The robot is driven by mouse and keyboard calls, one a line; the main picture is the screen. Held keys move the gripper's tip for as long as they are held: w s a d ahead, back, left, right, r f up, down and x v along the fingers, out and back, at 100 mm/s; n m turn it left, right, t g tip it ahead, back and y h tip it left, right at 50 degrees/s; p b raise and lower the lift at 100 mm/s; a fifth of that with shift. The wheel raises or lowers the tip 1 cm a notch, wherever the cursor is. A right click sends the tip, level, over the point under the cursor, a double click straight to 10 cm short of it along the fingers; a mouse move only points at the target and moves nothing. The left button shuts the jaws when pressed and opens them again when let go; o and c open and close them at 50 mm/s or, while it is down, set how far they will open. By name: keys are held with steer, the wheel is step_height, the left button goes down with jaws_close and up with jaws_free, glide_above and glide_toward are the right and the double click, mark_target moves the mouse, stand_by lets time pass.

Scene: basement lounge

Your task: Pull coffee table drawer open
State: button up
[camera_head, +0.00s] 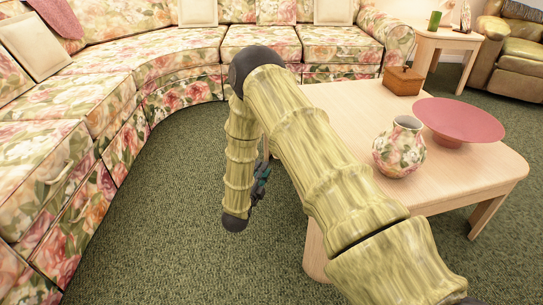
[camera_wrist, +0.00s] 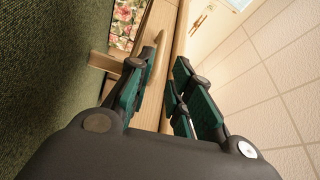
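The pale wooden coffee table (camera_head: 455,190) stands at the right in the head view. My arm hides its left side, so the drawer front does not show there. My gripper (camera_head: 262,180) is beside the table's left side, mostly behind my arm. In the wrist view my gripper (camera_wrist: 158,66) is open, its green-padded fingers apart. The table's wooden side (camera_wrist: 157,30) runs between and beyond them. A slim curved wooden piece (camera_wrist: 159,55), apparently the drawer handle, lies between the fingers, near the left one. I cannot tell whether a finger touches it. No drawer gap is visible.
On the table are a floral vase (camera_head: 399,147), a pink bowl (camera_head: 459,120) and a wooden box (camera_head: 403,80). A curved floral sofa (camera_head: 150,75) wraps the left and back. Green carpet (camera_head: 175,215) between sofa and table is clear.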

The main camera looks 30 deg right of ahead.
steer(key=shift+b+x, duration=2.4)
steer(key=shift+x, duration=2.9)
steer(key=shift+a, duration=0.1)
jaws_close()
